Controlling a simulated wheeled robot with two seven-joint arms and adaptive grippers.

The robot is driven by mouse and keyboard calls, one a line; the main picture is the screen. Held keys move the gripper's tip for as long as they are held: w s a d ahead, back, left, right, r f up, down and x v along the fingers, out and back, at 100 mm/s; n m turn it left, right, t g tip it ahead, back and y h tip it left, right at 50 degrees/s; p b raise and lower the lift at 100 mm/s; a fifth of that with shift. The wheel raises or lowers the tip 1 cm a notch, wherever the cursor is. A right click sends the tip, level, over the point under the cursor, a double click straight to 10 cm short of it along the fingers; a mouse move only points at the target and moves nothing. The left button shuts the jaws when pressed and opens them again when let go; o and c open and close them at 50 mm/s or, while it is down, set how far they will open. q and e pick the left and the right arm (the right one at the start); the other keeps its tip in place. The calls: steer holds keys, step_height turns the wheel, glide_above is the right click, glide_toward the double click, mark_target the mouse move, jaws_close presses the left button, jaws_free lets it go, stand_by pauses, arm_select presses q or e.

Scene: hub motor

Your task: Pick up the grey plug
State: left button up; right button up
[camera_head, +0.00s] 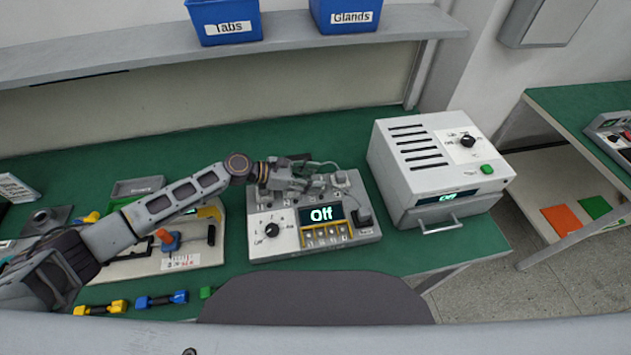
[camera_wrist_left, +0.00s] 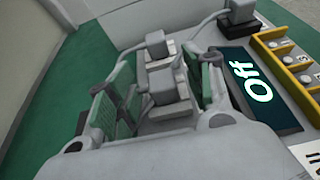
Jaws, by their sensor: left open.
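My left gripper (camera_head: 300,178) is over the back of the tester with the "Off" display (camera_head: 321,214). In the left wrist view the gripper (camera_wrist_left: 165,78) is open, one finger on each side of a grey plug (camera_wrist_left: 168,84) with a cable. A gap shows between the left finger and the plug; the right finger is nearer, and contact cannot be told. A second grey plug (camera_wrist_left: 156,43) sits just beyond the first. A darker plug (camera_wrist_left: 240,11) sits farther off, beside the display. In the head view the gripper mostly hides the plug between its fingers. My right gripper is not in view.
A white box with a handle (camera_head: 440,165) stands right of the tester. A fixture (camera_head: 190,258) with coloured parts lies left, under my left arm. Blue bins (camera_head: 225,20) stand on the shelf above. Cables run among the plugs. Green bench top shows behind the tester.

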mark_target(312, 178)
arm_select(q)
steer(key=c, duration=1.1)
steer(key=shift+r, duration=0.1)
steer(key=shift+r+p, duration=0.35)
steer(key=shift+r, duration=4.6)
